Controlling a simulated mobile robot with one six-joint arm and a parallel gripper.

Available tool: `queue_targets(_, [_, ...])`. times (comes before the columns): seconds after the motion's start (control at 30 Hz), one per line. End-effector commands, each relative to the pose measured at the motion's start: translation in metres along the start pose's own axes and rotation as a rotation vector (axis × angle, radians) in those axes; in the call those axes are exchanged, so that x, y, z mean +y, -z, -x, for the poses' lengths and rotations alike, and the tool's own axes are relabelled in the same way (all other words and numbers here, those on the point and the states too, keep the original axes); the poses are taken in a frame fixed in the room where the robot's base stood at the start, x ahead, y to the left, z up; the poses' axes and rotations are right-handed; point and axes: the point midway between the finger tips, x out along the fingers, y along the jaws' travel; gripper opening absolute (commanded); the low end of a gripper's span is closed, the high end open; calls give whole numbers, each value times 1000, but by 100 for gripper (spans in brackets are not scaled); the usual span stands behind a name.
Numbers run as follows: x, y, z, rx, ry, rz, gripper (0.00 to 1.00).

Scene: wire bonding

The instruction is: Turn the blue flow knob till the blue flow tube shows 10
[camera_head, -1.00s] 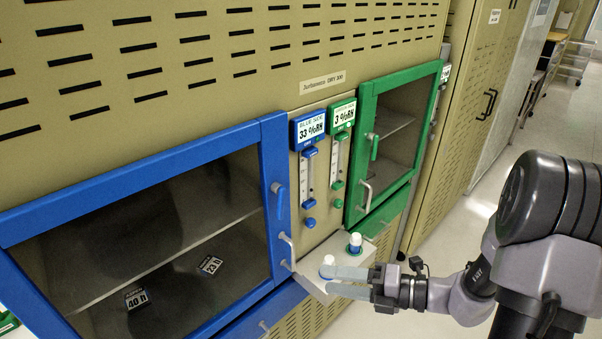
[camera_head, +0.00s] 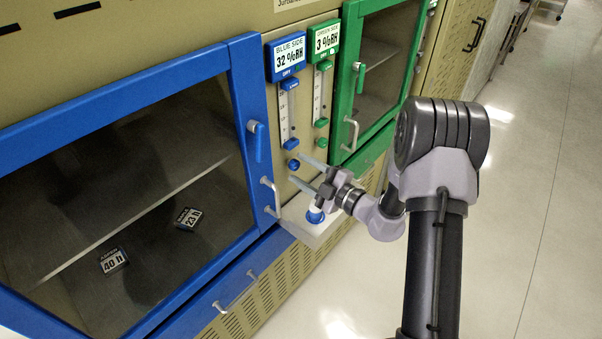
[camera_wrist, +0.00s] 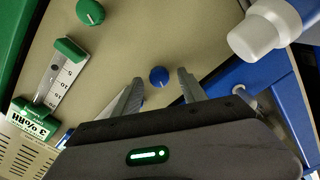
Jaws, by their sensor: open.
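The blue flow knob (camera_head: 293,164) sits on the beige panel below the blue flow tube (camera_head: 284,114). The tube's reading is too small to tell in the head view. In the wrist view the blue knob (camera_wrist: 159,77) shows between the two fingertips. My gripper (camera_head: 299,169) is open, with its fingers pointing at the panel on either side of the knob in the picture. In the wrist view my gripper (camera_wrist: 160,82) holds nothing, and I cannot tell whether either finger touches the knob.
A white-capped blue bottle (camera_head: 315,213) stands on the ledge below my gripper. The green knob (camera_head: 320,143) and green tube (camera_head: 317,95) are close on the right. The blue door's handle (camera_head: 270,197) sticks out on the left. The display (camera_head: 289,55) reads 32 %RH.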

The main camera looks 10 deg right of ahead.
Motion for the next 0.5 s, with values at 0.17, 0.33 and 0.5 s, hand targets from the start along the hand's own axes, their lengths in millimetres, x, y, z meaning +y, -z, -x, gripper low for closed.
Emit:
queue_targets(0.17, [0, 0, -6, 0, 0, 1, 49])
queue_targets(0.33, [0, 0, -6, 0, 1, 1, 46])
queue_targets(0.5, [0, 0, -6, 0, 1, 1, 12])
